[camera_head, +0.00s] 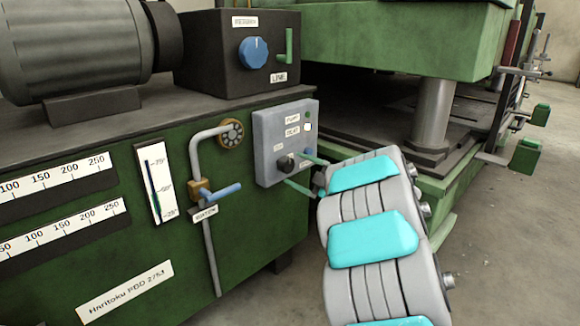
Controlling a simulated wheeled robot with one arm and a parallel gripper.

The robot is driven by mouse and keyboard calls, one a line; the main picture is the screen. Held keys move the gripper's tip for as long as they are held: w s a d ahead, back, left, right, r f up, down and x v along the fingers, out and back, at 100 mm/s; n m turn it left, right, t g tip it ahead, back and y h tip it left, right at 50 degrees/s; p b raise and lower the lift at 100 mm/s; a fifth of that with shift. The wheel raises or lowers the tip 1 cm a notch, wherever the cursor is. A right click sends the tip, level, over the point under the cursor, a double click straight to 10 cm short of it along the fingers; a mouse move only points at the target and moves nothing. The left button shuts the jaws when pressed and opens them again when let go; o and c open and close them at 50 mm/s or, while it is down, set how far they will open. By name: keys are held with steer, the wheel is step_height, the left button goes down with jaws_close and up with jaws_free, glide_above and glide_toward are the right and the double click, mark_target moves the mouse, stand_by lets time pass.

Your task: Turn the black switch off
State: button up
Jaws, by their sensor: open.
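The black switch (285,162) is a small dark knob on the lower part of a grey control box (262,150), which is fixed to the green machine's front. My gripper (297,168) is open at the box, with thin green fingers. One finger reaches above and right of the switch, the other below it. The switch shows between the fingertips, and I see no clear contact. The small labels beside the switch are partly covered or too small to read, so its on or off position cannot be told.
A blue knob (253,53) and a green lever (288,47) are on a dark box above. A grey pipe with a blue-handled valve (220,192) stands left of the control box. Another green machine (400,40) stands behind. Floor at right (510,240) is clear.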

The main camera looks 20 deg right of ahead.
steer(key=shift+v, duration=1.6)
steer(key=d+r+m+h+p, duration=0.35)
steer(key=r+m+h, duration=0.2)
steer(key=h, duration=0.25)
steer(key=s+d+r+m+g+h+p, duration=0.1)
steer(key=s+r+m+g+h+p, duration=0.1)
steer(key=s+m+g+h, duration=0.3)
steer(key=s+a+f+m+g+y+p, duration=0.1)
steer(key=s+a+g, duration=0.3)
steer(key=s+a, duration=0.5)
steer(key=s+a+f+m+g+y+p, duration=0.1)
steer(key=s+a+f+g+y+p, duration=0.2)
steer(key=s+a, duration=0.6)
steer(key=s+a+f+m+g+y+p, duration=0.2)
steer(key=s+a+g, duration=0.4)
steer(key=s, duration=1.5)
steer(key=a, duration=0.3)
steer(key=shift+s+a+g+y, duration=0.35)
steer(key=shift+g+y, duration=0.05)
